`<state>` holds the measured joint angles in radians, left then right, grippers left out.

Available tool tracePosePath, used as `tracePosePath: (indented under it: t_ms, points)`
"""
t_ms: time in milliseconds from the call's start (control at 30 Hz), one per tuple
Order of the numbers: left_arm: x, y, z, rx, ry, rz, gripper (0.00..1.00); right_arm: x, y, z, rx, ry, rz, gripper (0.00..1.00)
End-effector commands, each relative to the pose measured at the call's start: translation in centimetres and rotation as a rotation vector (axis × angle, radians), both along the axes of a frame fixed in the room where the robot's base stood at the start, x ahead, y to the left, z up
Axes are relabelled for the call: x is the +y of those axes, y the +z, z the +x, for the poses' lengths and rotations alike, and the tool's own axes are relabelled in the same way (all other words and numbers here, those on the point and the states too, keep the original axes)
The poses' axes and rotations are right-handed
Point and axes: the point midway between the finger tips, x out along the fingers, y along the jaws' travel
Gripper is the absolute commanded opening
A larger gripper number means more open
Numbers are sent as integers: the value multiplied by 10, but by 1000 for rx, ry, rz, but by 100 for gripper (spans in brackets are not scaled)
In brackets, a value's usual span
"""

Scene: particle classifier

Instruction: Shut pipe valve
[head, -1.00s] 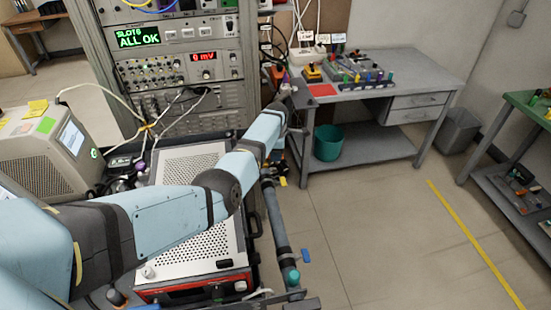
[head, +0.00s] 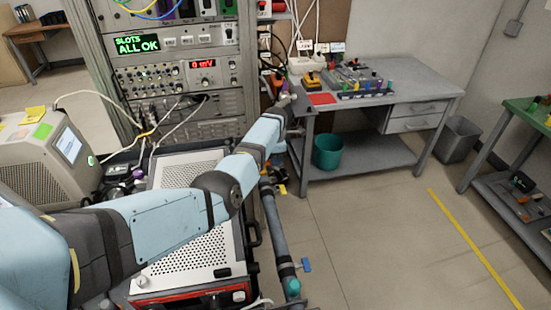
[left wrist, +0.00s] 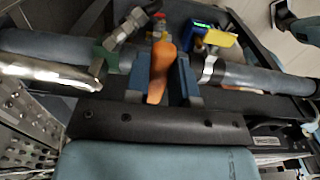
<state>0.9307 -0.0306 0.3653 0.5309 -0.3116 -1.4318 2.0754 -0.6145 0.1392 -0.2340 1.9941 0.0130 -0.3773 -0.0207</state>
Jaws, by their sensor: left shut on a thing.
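A grey-blue pipe (head: 277,225) runs along the right side of the white perforated unit in the head view. The same pipe (left wrist: 255,79) crosses the left wrist view from side to side. An orange valve handle (left wrist: 159,76) stands at the pipe between the two blue fingers of my left gripper (left wrist: 160,66), which is shut on it. In the head view my left arm reaches over the white unit, and the gripper's fingers are mostly hidden. A blue handle (head: 307,265) sticks out from the pipe's lower part. My right gripper is not in view.
The white perforated unit (head: 190,240) lies under my left arm. An instrument rack (head: 175,75) stands behind it. A grey workbench (head: 420,80) with a teal bin (head: 328,152) below is at the right. The floor right of the pipe is clear. A yellow tag (left wrist: 219,38) is near the gripper.

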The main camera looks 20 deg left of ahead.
Motion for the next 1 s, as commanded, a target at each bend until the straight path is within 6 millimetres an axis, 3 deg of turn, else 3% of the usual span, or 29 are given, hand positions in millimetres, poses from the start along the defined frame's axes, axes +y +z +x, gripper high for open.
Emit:
tracePosePath:
  t_ms: [67,100,200,567,1000]
  points:
    - [2,1,0,-2,4,3,0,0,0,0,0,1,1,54]
    - [2,1,0,-2,4,3,32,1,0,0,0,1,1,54]
    - [2,1,0,-1,3,2,49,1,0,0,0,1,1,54]
    - [0,7,0,-1,1,1,49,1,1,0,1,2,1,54]
    - [1,97,1,-5,2,0,49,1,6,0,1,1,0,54]
